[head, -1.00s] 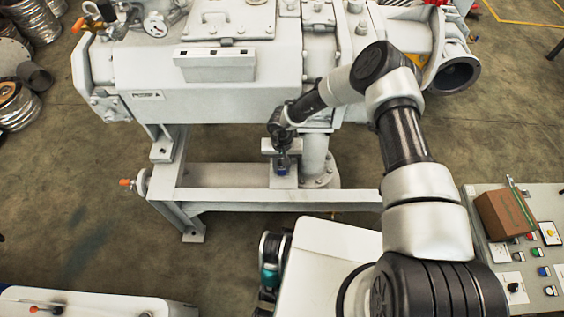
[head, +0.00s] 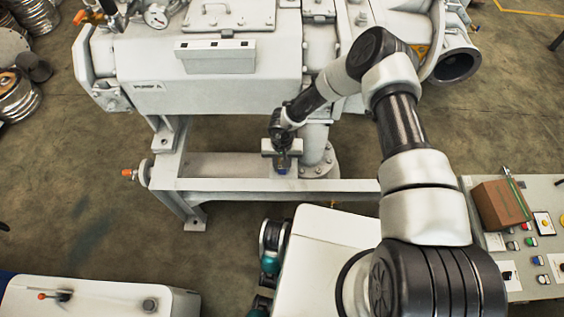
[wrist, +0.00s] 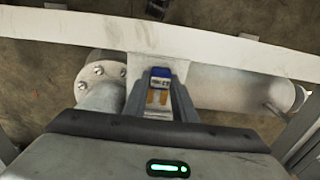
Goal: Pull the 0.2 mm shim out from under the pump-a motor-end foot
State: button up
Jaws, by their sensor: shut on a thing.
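The pump (head: 200,92), marked PUMP A, stands on a pale steel frame (head: 230,184). My gripper (head: 281,160) points down at a light foot block (head: 267,148) beside a flanged pipe. In the wrist view my gripper (wrist: 158,98) is shut on a small blue labelled tab (wrist: 160,73), which I take to be the shim's. Orange-yellow strips show just below the tab. The tab also shows blue in the head view (head: 282,170). The thin part of the shim and any contact with the foot are hidden by the fingers.
The frame's front rail (wrist: 185,38) runs close by the gripper. A flanged pipe (head: 318,160) stands just right of it. A control panel (head: 540,240) with a brown box (head: 500,205) is at the right. A white cabinet (head: 100,300) is at lower left.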

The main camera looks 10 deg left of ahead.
jog(key=shift+r, duration=0.1)
jog(key=shift+r+p, duration=1.75)
jog(key=shift+r, duration=0.65)
